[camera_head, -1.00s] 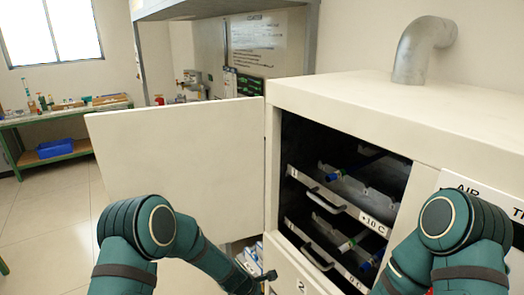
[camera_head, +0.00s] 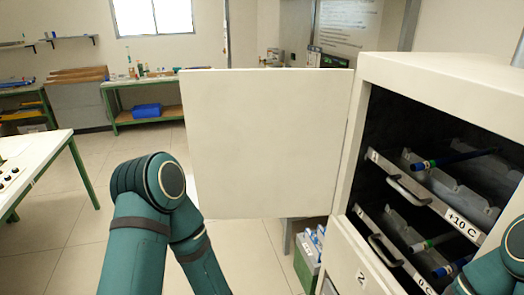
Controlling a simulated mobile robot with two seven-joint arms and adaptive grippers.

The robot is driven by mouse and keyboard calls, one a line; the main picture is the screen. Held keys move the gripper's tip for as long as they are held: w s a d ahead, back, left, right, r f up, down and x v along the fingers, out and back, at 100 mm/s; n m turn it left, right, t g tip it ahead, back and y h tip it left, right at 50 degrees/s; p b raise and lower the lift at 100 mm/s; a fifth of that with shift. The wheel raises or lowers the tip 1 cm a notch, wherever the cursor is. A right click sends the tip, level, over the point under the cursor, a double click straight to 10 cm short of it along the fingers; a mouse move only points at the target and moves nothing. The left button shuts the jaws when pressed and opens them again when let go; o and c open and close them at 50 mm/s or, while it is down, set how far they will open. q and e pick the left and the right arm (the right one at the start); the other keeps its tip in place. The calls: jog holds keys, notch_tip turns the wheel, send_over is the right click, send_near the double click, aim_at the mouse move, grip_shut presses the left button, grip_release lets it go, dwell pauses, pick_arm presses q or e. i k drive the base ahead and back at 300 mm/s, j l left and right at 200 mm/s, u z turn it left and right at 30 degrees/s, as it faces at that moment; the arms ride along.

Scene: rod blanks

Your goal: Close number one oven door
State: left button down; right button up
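The number one oven door (camera_head: 262,145) is a flat cream panel. It stands wide open, swung out to the left of the oven (camera_head: 445,90), with its hinge edge at the oven's left front corner. The upper chamber is exposed, with two pull-out racks inside. The upper rack (camera_head: 408,187) has a handle and a "+10 C" label, and rods with blue and green ends lie in the racks. My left arm is bent in front of the door's lower left, and its gripper is out of view. Only a bit of my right arm shows at the bottom right; its gripper is out of view.
A closed lower door (camera_head: 345,262) marked 2 sits below the open chamber. A grey-green crate with bottles (camera_head: 308,250) stands on the floor beside the oven. A white table (camera_head: 30,160) is at the left, and a green bench (camera_head: 150,95) at the back. The floor between is clear.

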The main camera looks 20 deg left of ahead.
aim_at(263, 142)
jog(key=u, duration=1.35)
jog(key=i+j+u, duration=0.2)
jog(key=u, duration=0.3)
jog(key=i+u, duration=0.3)
jog(key=u, duration=0.2)
jog(key=i+z, duration=0.3)
jog(key=i, duration=0.4)
jog(key=i+j+z, duration=0.15)
jog(key=i+z, duration=0.15)
jog(key=i, duration=0.35)
jog(key=i+z, duration=0.25)
jog(key=i, duration=0.45)
jog(key=i+z, duration=0.3)
jog(key=i, duration=0.4)
jog(key=i+j+z, duration=0.2)
jog(key=i, duration=0.4)
jog(key=i+j+z, duration=0.15)
jog(key=i, duration=0.4)
jog(key=z, duration=3.2)
jog(key=i+l+z, duration=0.1)
jog(key=i+z, duration=0.5)
jog(key=k, duration=0.1)
